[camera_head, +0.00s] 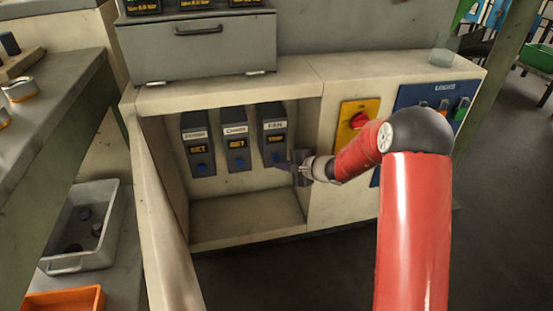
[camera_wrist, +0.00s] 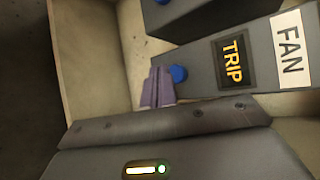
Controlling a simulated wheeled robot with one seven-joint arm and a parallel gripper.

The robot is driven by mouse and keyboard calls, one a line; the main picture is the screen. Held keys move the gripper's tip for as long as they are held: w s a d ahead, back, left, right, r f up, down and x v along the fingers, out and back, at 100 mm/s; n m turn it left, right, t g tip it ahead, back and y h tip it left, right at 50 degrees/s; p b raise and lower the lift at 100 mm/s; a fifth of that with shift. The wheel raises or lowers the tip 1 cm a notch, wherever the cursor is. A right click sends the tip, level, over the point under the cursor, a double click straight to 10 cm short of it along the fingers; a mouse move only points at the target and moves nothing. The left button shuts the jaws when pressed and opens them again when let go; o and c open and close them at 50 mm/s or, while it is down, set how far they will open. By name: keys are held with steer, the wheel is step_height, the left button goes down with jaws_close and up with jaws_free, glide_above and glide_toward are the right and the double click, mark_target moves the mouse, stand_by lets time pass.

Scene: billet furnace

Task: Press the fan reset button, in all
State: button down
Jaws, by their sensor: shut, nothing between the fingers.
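The fan unit (camera_head: 272,133) is the rightmost of three grey units in the open cabinet. It also shows in the wrist view (camera_wrist: 205,72), with a white FAN label (camera_wrist: 290,45) and a display (camera_wrist: 233,62) reading TRIP. Its blue reset button (camera_wrist: 178,74) is at the end away from the label. My gripper (camera_head: 284,165) is shut and empty, its fingertips at the lower part of the fan unit. In the wrist view the fingers (camera_wrist: 158,88) are right beside the blue button; I cannot tell whether they touch it.
Two similar units (camera_head: 198,145) and (camera_head: 235,140) to the left read SET. Cabinet side walls stand close around the units. A yellow panel with a red knob (camera_head: 358,120) and a blue panel (camera_head: 438,98) are to the right. A grey bin (camera_head: 110,205) is at left.

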stand_by(0.5)
steer(key=shift+w+a+b, duration=0.15)
steer(key=shift+w+b, duration=0.25)
steer(key=shift+w+a, duration=0.1)
steer(key=shift+w, duration=0.35)
stand_by(0.6)
steer(key=shift+s+b, duration=0.15)
steer(key=shift+b, duration=0.25)
steer(key=shift+s+d+b, duration=0.25)
steer(key=shift+s+b, duration=0.4)
steer(key=shift+s, duration=0.05)
steer(key=shift+s+d+b, duration=0.25)
steer(key=shift+s+b, duration=0.35)
steer(key=shift+s, duration=0.2)
steer(key=shift+s+d+b, duration=0.2)
steer(key=shift+s+b, duration=0.4)
steer(key=shift+s, duration=0.2)
steer(key=shift+s+d+b, duration=0.25)
steer(key=shift+s+b, duration=0.35)
steer(key=shift+s, duration=0.2)
